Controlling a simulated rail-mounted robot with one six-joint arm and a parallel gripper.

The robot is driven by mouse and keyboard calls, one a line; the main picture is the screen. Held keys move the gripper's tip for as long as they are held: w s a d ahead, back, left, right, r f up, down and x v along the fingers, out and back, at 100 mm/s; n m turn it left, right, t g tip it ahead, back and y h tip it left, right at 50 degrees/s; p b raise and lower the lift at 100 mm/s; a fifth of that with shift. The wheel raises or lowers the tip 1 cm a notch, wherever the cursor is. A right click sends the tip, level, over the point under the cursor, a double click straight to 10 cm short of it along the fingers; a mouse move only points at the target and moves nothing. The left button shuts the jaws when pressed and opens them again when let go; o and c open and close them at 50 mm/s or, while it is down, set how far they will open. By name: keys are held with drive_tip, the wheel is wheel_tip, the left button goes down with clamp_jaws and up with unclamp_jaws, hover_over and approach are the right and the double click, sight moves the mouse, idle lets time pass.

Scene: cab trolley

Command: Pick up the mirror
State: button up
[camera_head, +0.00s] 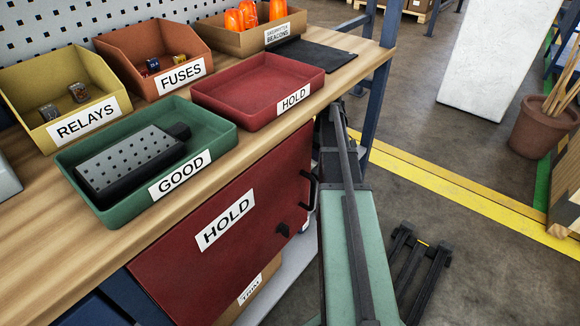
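I cannot make out a mirror in this view. The green GOOD tray (219,143) on the bench holds a grey perforated box with a black base (140,158). The red HOLD tray (245,92) behind it looks empty.
The red HOLD panel (170,270) hangs below the bench's front edge. Open floor lies right, crossed by a yellow line (440,180).

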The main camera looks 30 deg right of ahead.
wheel_tip(320, 180, down, 11)
drive_tip(key=b, duration=1.1)
drive_tip(key=shift+r, duration=0.15)
drive_tip(key=shift+c, duration=0.3)
clamp_jaws()
